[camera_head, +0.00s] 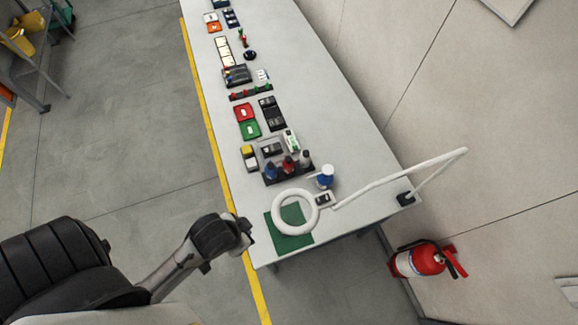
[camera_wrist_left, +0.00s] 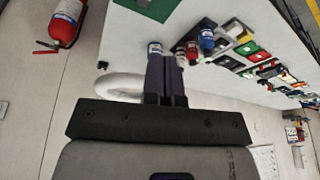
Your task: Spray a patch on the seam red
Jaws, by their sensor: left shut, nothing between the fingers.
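A red-bodied can (camera_head: 289,164) stands between a blue can (camera_head: 271,170) and a grey can (camera_head: 305,160) in a dark rack on the white table. The red can (camera_wrist_left: 192,51) and the blue can (camera_wrist_left: 207,40) also show in the left wrist view, beyond my fingers. I cannot make out a seam in either view. My left gripper (camera_head: 246,234) is beside the table's near left edge, left of the green mat (camera_head: 283,242). In the left wrist view its dark fingers (camera_wrist_left: 165,57) are together and empty. My right gripper is in neither view.
A white ring on a jointed arm (camera_head: 281,225) hangs over the mat. A white bottle with blue (camera_head: 325,178) stands beside the rack. Several trays and boxes line the table (camera_head: 345,128) farther back. A red fire extinguisher (camera_head: 420,260) is at the right wall.

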